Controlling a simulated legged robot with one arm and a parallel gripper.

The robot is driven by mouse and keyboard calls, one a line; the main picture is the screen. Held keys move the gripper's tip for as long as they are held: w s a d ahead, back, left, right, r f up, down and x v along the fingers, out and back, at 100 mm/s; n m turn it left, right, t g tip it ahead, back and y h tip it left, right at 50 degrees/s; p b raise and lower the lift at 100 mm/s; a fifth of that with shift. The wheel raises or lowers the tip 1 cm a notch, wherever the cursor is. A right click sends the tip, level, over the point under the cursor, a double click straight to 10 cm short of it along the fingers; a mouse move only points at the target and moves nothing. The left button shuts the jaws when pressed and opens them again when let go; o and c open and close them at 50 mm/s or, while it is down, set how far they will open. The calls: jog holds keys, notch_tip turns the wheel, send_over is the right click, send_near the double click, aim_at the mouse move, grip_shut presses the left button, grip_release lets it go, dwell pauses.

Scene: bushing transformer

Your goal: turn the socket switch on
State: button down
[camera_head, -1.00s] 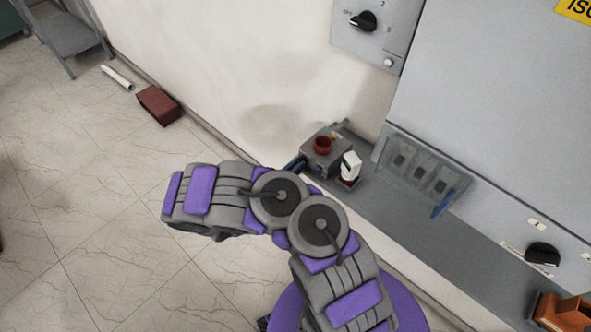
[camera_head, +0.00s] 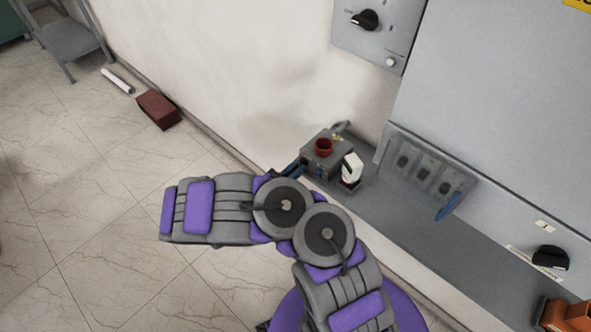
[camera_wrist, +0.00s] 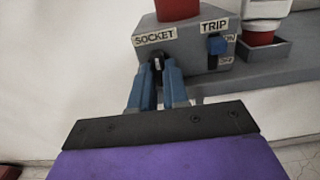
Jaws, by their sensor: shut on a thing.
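The socket switch (camera_wrist: 157,65) is a small dark knob under the SOCKET label on the front of a grey box, in the wrist view. My gripper (camera_wrist: 158,72) has its two blue fingers closed on either side of the knob. The fingers hide much of the knob, and its pointing direction cannot be read. In the head view the grey box (camera_head: 318,160) stands on the grey ledge, with a red round part on top. There my gripper (camera_head: 287,172) is mostly hidden by my arm, at the box's front.
Right of the socket switch, a blue TRIP switch (camera_wrist: 217,46) sits on the same box. A white bottle (camera_head: 352,167) stands in a small holder right of the box. Clear panels (camera_head: 424,170) and a black knob (camera_head: 551,257) lie further right.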

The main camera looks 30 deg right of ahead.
jog(key=c, duration=1.1)
grip_release()
jog(key=shift+w, duration=0.1)
jog(key=p+v, duration=0.4)
jog(key=v, duration=1.3)
jog(key=shift+a, duration=0.3)
jog(key=s+d+r+m+g+y, duration=0.2)
jog(key=s+d+r+m+g, duration=0.2)
jog(key=d+r+m+g, duration=0.5)
jog(key=s+d+r+m+g+y, duration=0.2)
jog(key=s+d+r+m+g, duration=0.3)
jog(key=r, duration=0.7)
jog(key=s+a+r+m+t+y, duration=0.2)
jog(key=s+a+y, duration=0.1)
jog(key=s+y, duration=0.1)
jog(key=s+a+r+m+t+y, duration=0.2)
jog(key=s+a+m+y, duration=0.1)
jog(key=s, duration=0.4)
jog(key=s+a+r+m+t+y, duration=0.2)
jog(key=s+a+r+y, duration=0.1)
jog(key=s+a+y, duration=0.2)
jog(key=shift+s+r+m+y, duration=0.1)
jog(key=shift+s+m+y, duration=0.35)
jog(key=shift+s, duration=0.2)
